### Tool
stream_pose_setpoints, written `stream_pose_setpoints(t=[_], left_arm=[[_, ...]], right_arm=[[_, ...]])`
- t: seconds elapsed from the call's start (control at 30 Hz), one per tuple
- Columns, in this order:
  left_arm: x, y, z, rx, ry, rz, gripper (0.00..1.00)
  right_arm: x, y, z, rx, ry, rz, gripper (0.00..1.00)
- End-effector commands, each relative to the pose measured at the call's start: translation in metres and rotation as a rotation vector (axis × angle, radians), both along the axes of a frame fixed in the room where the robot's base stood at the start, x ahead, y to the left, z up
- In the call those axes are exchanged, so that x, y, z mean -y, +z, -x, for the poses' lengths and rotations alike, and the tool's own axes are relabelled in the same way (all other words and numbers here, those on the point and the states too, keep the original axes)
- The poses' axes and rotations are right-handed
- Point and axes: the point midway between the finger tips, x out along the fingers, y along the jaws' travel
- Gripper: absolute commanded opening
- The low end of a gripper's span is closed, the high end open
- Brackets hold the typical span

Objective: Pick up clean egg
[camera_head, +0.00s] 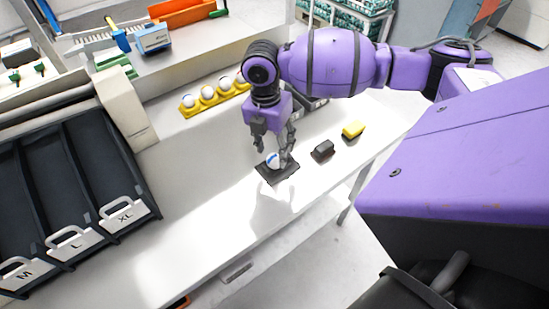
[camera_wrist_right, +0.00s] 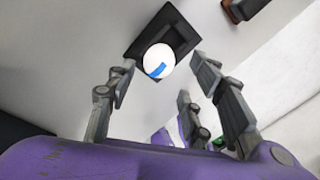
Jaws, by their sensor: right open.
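A white egg with a blue mark (camera_head: 273,160) sits on a small dark square pad (camera_head: 282,178) on the white table. My right gripper (camera_head: 273,153) is above the egg, its fingers spread and pointing down. In the right wrist view the egg (camera_wrist_right: 158,61) lies on the dark pad (camera_wrist_right: 140,48), beyond and between the open fingertips (camera_wrist_right: 160,66). The fingers look apart from the egg. My left gripper is not in view.
A yellow tray (camera_head: 188,113) with several white eggs stands behind the arm. Dark bins labelled M, L and XL (camera_head: 124,214) stand at left. The table front is clear.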

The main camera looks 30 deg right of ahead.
Motion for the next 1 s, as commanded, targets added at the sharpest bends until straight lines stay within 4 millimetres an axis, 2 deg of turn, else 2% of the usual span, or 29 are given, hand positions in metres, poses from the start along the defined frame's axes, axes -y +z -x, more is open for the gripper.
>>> stream_pose_setpoints(t=[0.3, 0.53, 0.73, 1.0], left_arm=[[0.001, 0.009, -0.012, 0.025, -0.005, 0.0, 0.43], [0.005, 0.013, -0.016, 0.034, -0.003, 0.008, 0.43], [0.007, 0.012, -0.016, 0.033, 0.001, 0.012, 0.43], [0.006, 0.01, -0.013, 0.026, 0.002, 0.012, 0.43]], right_arm=[[0.0, -0.042, -0.001, 0.001, 0.0, 0.0, 0.47], [0.001, -0.044, -0.002, 0.003, 0.001, 0.0, 0.46], [0.001, -0.043, -0.002, 0.003, 0.0, 0.0, 0.21], [0.001, -0.043, -0.002, 0.005, 0.0, 0.0, 0.21]])
